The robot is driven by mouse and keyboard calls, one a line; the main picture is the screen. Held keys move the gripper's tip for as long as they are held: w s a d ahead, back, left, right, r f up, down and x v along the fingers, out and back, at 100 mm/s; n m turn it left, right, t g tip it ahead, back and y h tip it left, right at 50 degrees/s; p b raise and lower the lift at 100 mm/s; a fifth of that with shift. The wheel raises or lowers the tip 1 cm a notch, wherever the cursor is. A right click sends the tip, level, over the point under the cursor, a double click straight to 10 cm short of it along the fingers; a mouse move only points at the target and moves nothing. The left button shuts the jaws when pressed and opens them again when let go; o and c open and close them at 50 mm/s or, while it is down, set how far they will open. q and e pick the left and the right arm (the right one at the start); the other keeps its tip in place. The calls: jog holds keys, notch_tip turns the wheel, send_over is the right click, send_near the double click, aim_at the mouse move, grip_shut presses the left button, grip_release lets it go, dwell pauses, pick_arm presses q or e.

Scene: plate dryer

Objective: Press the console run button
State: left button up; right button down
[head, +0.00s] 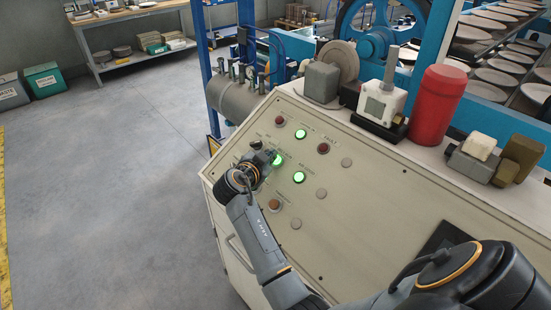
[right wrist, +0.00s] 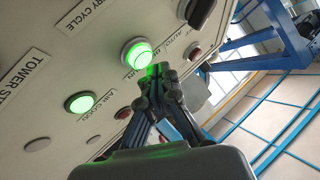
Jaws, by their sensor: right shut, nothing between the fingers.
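The console (head: 330,215) has a sloping cream face with several round buttons and lamps. My right gripper (head: 270,157) is shut and empty, with its tips close to a lit green button (head: 277,160). In the right wrist view the shut fingertips (right wrist: 160,70) are beside a glowing green button (right wrist: 138,53), and a partly hidden label near it seems to read RUN. I cannot tell whether the tips touch the button. My left gripper is not in view.
Other lit green buttons (head: 299,177) and red ones (head: 323,148) are close by on the panel. A red cylinder (head: 438,104) and grey boxes stand on the console's top ledge. The floor (head: 120,200) left of the console is clear.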

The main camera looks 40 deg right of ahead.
jog(key=shift+r, duration=0.1)
jog(key=a+r, duration=0.1)
jog(key=a+r+p, duration=0.1)
jog(key=r, duration=0.2)
jog(key=shift+s+a+r, duration=0.15)
jog(key=shift+a, duration=0.25)
jog(key=shift+a, duration=0.1)
dwell(1.0)
